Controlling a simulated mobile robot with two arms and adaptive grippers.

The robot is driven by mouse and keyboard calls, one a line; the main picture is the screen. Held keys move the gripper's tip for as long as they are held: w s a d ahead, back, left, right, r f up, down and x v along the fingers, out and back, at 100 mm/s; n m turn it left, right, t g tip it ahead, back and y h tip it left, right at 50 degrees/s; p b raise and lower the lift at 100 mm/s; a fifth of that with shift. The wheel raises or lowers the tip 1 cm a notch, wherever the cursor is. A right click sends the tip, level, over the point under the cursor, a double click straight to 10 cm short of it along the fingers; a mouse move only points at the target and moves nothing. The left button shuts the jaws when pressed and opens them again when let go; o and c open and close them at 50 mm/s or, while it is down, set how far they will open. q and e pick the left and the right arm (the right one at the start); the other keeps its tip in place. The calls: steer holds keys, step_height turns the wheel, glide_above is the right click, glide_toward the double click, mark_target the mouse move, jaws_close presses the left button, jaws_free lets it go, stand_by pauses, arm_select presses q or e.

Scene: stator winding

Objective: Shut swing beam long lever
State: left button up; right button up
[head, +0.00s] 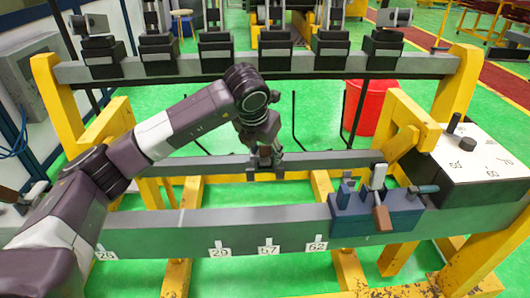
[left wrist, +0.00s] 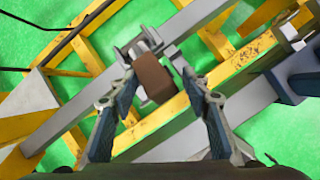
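The long grey beam (head: 335,160) runs across the yellow frame in the middle of the head view. My left gripper (head: 266,160) points down over a small clamp on this beam. In the left wrist view a brown lever handle (left wrist: 153,80) stands up between the fingertips of my left gripper (left wrist: 157,85). The fingers are spread wider than the handle, and I see no clear grip on it. The grey clamp metal (left wrist: 140,45) shows just behind the handle. The lever's lower part is hidden. My right gripper is not in view.
A front grey beam (head: 180,240) carries number labels and a blue fixture (head: 350,213) with a brown-handled lever (head: 381,217). A rear beam (head: 200,67) bears several dark clamps. A red bin (head: 372,108) stands behind, and a white-topped box (head: 475,155) is at right.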

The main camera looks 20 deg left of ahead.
arm_select(q)
steer(key=v, duration=1.2)
steer(key=shift+f, duration=0.1)
